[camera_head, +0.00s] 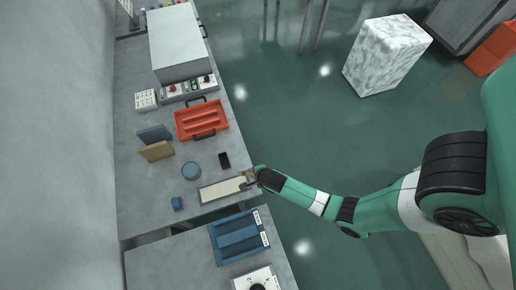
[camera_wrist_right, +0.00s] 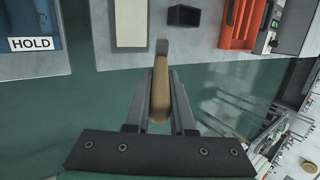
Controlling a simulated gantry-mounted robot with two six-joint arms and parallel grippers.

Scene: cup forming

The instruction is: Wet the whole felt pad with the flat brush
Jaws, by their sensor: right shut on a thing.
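The felt pad (camera_head: 220,190) is a pale rectangle in a flat grey frame near the bench's right edge. Its near end also shows in the right wrist view (camera_wrist_right: 131,22). My right gripper (camera_head: 252,181) is shut on the tan wooden handle of the flat brush (camera_wrist_right: 160,88). The brush's grey tip lies at the bench edge, just right of the pad's near end in the wrist view. I cannot tell whether the tip touches anything. A round blue-grey dish (camera_head: 191,171) stands beyond the pad; its contents are unclear. My left gripper is not in view.
A small black box (camera_head: 224,160) stands near the pad, with an orange-red tray (camera_head: 183,124) farther up the bench. A small blue block (camera_head: 177,203) lies left of the pad. A blue tray (camera_head: 219,246) is on the lower table. Open floor lies right of the bench.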

